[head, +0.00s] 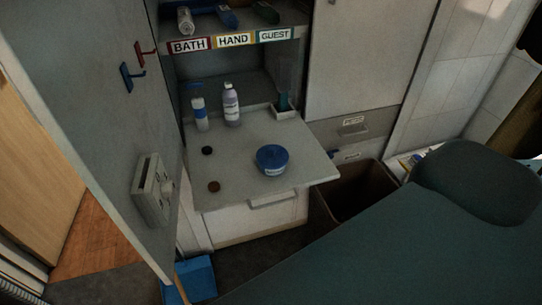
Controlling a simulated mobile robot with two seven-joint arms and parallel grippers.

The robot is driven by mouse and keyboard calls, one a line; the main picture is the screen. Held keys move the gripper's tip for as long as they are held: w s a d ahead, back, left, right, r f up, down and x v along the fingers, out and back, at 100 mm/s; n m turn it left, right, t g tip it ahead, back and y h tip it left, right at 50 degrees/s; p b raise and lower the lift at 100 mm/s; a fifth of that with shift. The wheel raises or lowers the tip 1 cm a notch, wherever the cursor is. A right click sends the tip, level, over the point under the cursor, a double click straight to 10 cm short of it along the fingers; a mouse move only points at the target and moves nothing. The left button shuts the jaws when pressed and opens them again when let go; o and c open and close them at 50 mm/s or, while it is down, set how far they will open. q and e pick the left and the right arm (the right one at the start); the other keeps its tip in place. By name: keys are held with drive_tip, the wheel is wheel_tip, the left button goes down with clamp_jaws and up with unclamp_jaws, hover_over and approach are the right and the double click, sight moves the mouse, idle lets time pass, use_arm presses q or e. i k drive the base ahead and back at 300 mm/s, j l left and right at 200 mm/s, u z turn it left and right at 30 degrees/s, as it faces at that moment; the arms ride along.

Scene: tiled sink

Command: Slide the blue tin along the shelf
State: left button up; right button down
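The blue tin (272,160) is a round, low tin with a blue lid and a pale label on its side. It stands upright on the pale pull-out shelf (240,146), right of the middle and near the front edge. Nothing is touching it. Neither of my grippers shows in the head view.
A white bottle (200,116) and a lilac bottle (231,106) stand at the shelf's back left. A dark cap (207,150) and a brown cap (214,187) lie at left. A small holder (285,110) is at back right. A dark bin (350,190) stands right of the shelf.

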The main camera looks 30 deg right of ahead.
sight(270, 173)
drive_tip(key=i+j, duration=0.1)
drive_tip(key=j, duration=0.3)
drive_tip(key=i+j, duration=0.15)
drive_tip(key=j, duration=0.25)
drive_tip(key=i+j, duration=0.1)
drive_tip(key=j, duration=0.3)
drive_tip(key=i+j, duration=0.15)
drive_tip(key=j, duration=0.25)
drive_tip(key=i+j, duration=0.1)
drive_tip(key=j, duration=0.25)
drive_tip(key=z, duration=1.2)
